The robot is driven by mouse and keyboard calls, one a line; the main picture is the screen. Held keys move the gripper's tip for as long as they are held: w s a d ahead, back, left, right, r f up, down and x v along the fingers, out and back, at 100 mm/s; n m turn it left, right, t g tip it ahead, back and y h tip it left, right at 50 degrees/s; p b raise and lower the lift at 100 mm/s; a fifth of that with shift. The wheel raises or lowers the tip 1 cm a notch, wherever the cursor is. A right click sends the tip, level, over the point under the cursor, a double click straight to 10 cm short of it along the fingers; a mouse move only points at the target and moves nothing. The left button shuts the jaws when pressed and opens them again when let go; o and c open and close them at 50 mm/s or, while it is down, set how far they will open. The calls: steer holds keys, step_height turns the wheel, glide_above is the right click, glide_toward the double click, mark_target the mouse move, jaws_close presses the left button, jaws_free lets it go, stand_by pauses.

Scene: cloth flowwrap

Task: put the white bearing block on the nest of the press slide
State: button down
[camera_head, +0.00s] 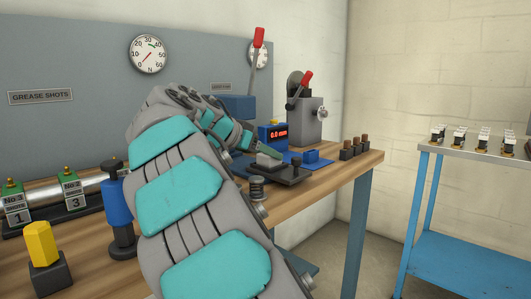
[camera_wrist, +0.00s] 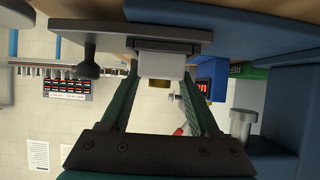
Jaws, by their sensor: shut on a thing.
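The white bearing block (camera_wrist: 160,64) sits between the two green fingers of my gripper (camera_wrist: 160,72) in the wrist view, and the gripper is shut on it. The block's wide face meets or lies very close to the grey plate of the press slide (camera_wrist: 185,33); I cannot tell whether it is fully seated. In the head view, the block (camera_head: 268,160) is a small pale shape at the slide (camera_head: 283,174), with my gripper (camera_head: 264,151) at it. The nest itself is hidden by the block and gripper.
A black knob (camera_head: 295,165) stands on the slide. A blue box with a red display (camera_head: 274,134) and a grey lever press (camera_head: 307,118) stand behind. Dark blocks with brown tops (camera_head: 352,150) line the bench's right end. A blue trolley (camera_head: 470,150) stands apart at right.

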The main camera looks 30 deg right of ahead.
steer(key=shift+f, duration=0.15)
steer(key=shift+c, duration=0.6)
jaws_free()
steer(key=shift+a+r, duration=0.1)
steer(key=shift+r, duration=0.2)
steer(key=v, duration=1.1)
steer(key=shift+a, duration=0.35)
steer(key=shift+s+r, duration=0.1)
steer(key=shift+s, duration=0.05)
